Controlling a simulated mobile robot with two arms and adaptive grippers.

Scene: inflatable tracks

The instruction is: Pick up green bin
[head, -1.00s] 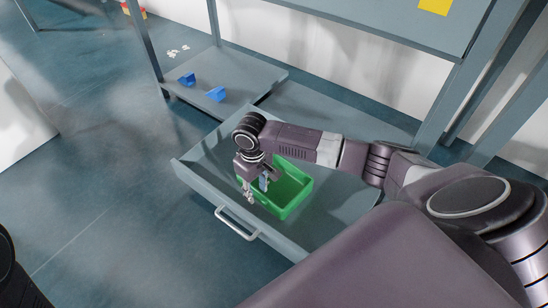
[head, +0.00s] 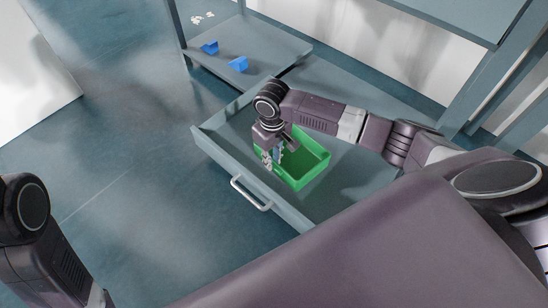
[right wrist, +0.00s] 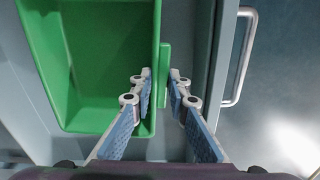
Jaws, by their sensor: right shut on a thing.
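The green bin (head: 308,172) is an open, empty-looking box inside the pulled-out grey drawer (head: 222,152). My right gripper (head: 273,160) points down at the bin's near-left side and is shut on its edge. In the right wrist view the bin (right wrist: 100,50) fills the upper left, and its green lip lies between the two blue-padded fingers of the gripper (right wrist: 163,80). I cannot tell whether the bin is clear of the drawer floor. My left arm shows at the lower left of the head view, but its gripper is out of sight.
Two blue pieces (head: 238,64) lie on the low shelf (head: 270,42) behind. White scraps (head: 203,18) lie on the floor beyond. Open floor (head: 140,150) is at left.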

